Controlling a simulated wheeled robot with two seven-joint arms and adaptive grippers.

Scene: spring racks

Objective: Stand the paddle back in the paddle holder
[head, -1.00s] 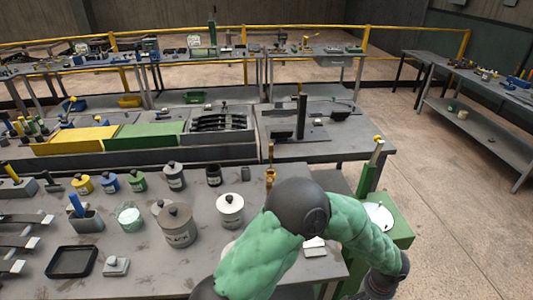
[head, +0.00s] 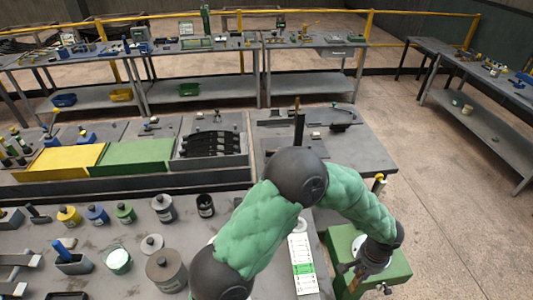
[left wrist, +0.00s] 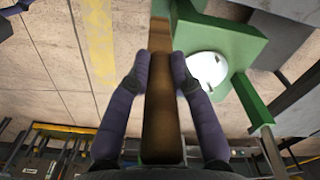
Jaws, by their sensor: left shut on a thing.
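In the left wrist view a long brown wooden bar, which I take for the paddle (left wrist: 160,115), runs between my left gripper's dark fingers (left wrist: 163,68). The gripper is shut on it. In the head view my left gripper (head: 368,284) is low at the right, at the front of a green stand (head: 393,266). The arm hides part of the stand. A white round dish (left wrist: 207,68) on the stand shows to the right of the bar in the left wrist view. I cannot make out the paddle holder with certainty. My right gripper is not in view.
A grey bench (head: 118,231) on the left carries several lidded pots and a grey block with a blue-handled tool (head: 68,255). A white and green card (head: 301,262) lies near its right edge. Open floor lies right.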

